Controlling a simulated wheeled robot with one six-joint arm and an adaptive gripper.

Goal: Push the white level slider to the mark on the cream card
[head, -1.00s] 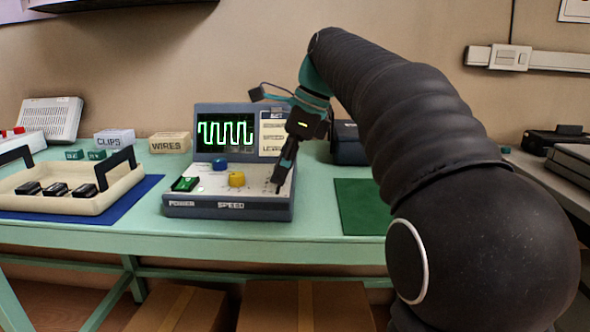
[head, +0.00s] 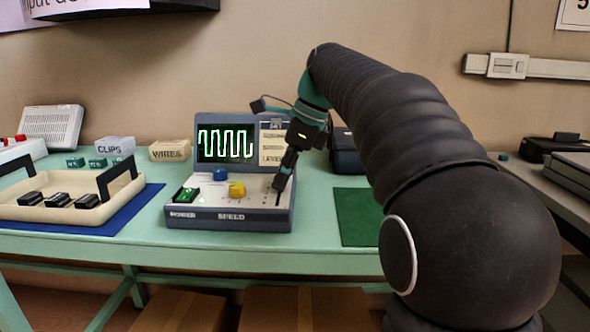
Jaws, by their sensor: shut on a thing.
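The grey-blue console (head: 228,219) stands on the green table, with a lit screen showing a green square wave. The cream card (head: 272,147) is on its upright panel, right of the screen; its text is partly covered by my arm. My gripper (head: 280,186) points down at the right side of the console's sloped top, where the slider track (head: 278,199) shows as a dark line. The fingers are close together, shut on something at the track. The white slider knob itself is hidden by the fingers or too small to tell.
A yellow knob (head: 237,190), a blue knob (head: 220,174) and a green power switch (head: 186,195) sit left of my gripper. A cream tray (head: 92,214) with black parts lies at left on a blue mat. A green mat (head: 357,214) right of the console is bare.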

